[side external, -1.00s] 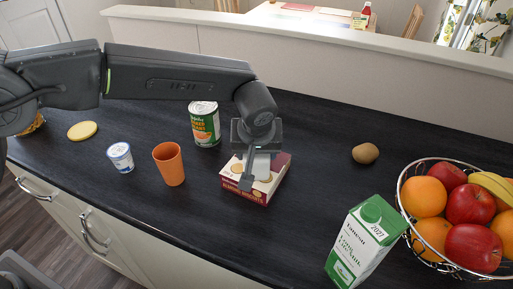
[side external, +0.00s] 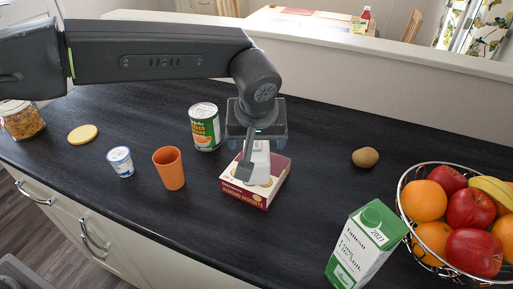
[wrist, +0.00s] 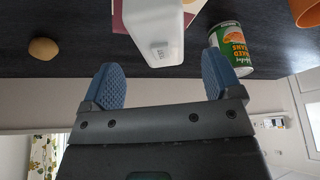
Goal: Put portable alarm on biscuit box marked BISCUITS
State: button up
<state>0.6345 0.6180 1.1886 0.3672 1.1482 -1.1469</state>
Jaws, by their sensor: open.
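The portable alarm (side external: 260,161) is a pale, rounded block resting on top of the red and cream biscuit box (side external: 275,187). In the wrist view the alarm (wrist: 157,28) lies beyond the fingertips, with part of the box (wrist: 117,18) behind it. My gripper (side external: 254,168) is over the box in the side view, and a dark finger hides part of the alarm. In the wrist view my gripper (wrist: 163,75) is open, its blue pads wide apart with nothing between them. A gap shows between the pads and the alarm.
A baked beans can (side external: 205,128) stands just behind and left of the box. An orange cup (side external: 169,169) and a small white pot (side external: 121,161) are farther left. A kiwi (side external: 365,157), a green carton (side external: 366,243) and a fruit basket (side external: 402,190) are right.

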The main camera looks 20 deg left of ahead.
jog(key=v, duration=0.4)
jog(key=shift+s+r, duration=0.15)
jog(key=shift+r, duration=0.2)
jog(key=shift+a+r, duration=0.1)
jog(key=shift+a, duration=0.05)
jog(key=s+a+r+m+h, duration=0.1)
jog(key=s+a+r, duration=0.25)
jog(key=a, duration=0.55)
jog(key=s+a+r+m, duration=0.1)
jog(key=s+a+r, duration=0.3)
jog(key=a, duration=0.5)
jog(key=s+a+f, duration=0.2)
jog(key=s+a, duration=0.1)
jog(key=s, duration=0.2)
jog(key=s+a+f+m+t, duration=0.1)
jog(key=s+a+f, duration=0.1)
jog(key=s, duration=0.3)
jog(key=s+a+f+m, duration=0.1)
jog(key=s+a+f, duration=0.2)
jog(key=s, duration=0.3)
jog(key=shift+a+h, duration=0.4)
jog(key=shift+a, duration=0.35)
